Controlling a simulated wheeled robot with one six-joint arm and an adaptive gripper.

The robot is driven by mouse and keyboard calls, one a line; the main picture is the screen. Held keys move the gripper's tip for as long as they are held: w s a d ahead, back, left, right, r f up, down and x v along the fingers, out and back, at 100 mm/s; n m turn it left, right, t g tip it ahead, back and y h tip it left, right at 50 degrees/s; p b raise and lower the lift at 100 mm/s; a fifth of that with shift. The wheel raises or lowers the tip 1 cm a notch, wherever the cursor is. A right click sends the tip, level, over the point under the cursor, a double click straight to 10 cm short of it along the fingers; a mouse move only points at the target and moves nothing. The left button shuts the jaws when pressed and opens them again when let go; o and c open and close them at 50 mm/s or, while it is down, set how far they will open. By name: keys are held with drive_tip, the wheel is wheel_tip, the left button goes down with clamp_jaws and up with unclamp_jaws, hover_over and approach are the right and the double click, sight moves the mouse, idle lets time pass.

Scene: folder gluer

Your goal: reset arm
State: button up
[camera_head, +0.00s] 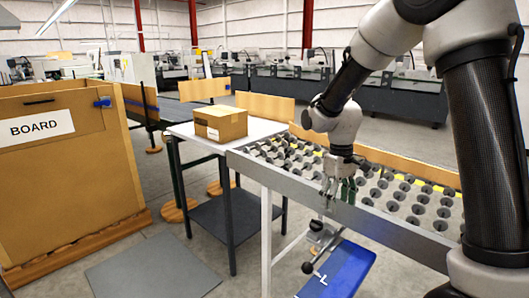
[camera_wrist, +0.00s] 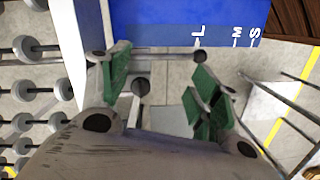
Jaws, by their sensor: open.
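My gripper (camera_head: 338,190) hangs from the arm with its fingers pointing down, in front of the side rail of the roller conveyor. In the wrist view my gripper (camera_wrist: 160,85) has its green-padded fingers spread apart, with nothing between them. Below the fingers are the grey floor and a blue panel (camera_wrist: 175,18) lettered L, M and S. The blue panel (camera_head: 338,270) also shows in the head view, low beside the conveyor. My gripper appears above and apart from it.
The conveyor (camera_head: 400,225) with grey skate wheels runs to the right. A closed cardboard box (camera_head: 220,123) sits on a table (camera_head: 262,130) at its left end. A large brown bin labelled BOARD (camera_head: 60,170) stands at left. A grey mat (camera_head: 152,268) lies on open floor.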

drive_tip(key=s+d+r+m+t, duration=0.2)
drive_tip(key=s+d+r, duration=0.2)
drive_tip(key=s, duration=0.3)
drive_tip(key=s+d+r+m+t, duration=0.1)
drive_tip(key=s+d+r+t, duration=0.1)
drive_tip(key=s+r, duration=0.4)
drive_tip(key=s+d+r+m+t, duration=0.1)
drive_tip(key=s+d+r+m, duration=0.1)
drive_tip(key=s+d+r, duration=0.3)
drive_tip(key=s+r, duration=0.1)
drive_tip(key=s, duration=0.3)
drive_tip(key=shift+s+d+m+t, duration=0.3)
drive_tip(key=shift+s+d+t, duration=0.05)
drive_tip(key=shift+s+t, duration=0.05)
